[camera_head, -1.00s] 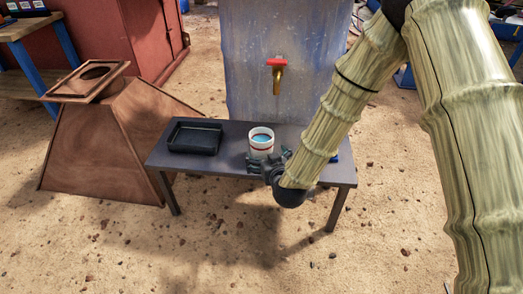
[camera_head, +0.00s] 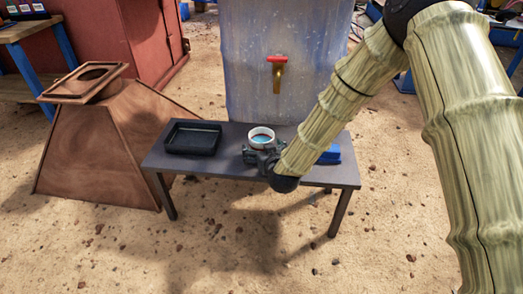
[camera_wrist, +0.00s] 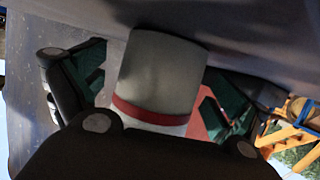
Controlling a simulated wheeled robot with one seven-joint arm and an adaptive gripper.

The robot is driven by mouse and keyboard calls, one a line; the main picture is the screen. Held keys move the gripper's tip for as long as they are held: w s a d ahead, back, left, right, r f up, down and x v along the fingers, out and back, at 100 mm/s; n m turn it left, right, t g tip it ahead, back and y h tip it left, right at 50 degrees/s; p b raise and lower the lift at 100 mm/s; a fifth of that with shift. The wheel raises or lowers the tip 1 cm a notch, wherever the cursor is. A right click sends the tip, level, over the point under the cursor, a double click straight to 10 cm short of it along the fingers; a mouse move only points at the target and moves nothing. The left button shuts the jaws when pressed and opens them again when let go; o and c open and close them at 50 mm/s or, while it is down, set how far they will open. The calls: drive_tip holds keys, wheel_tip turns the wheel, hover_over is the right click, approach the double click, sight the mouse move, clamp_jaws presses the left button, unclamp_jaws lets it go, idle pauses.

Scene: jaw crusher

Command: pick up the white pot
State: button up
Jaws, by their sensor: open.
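The white pot (camera_head: 262,134) stands upright on the dark bench (camera_head: 222,172). It has a dark band near its rim and something blue inside. In the wrist view the white pot (camera_wrist: 163,75) fills the middle, with a red band around it. My gripper (camera_head: 258,155) is at the front of the pot, low by the bench top, and hides the pot's lower part. In the wrist view my gripper (camera_wrist: 150,85) has a finger on each side of the pot, apart, with gaps visible between fingers and pot.
A black tray (camera_head: 193,138) lies to the left on the bench. A blue object (camera_head: 330,154) lies to the right, partly behind my arm. A brown hopper (camera_head: 105,140) stands at left.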

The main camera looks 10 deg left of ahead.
drive_tip(key=shift+c, duration=0.5)
drive_tip(key=c, duration=1.3)
drive_tip(key=shift+r, duration=0.1)
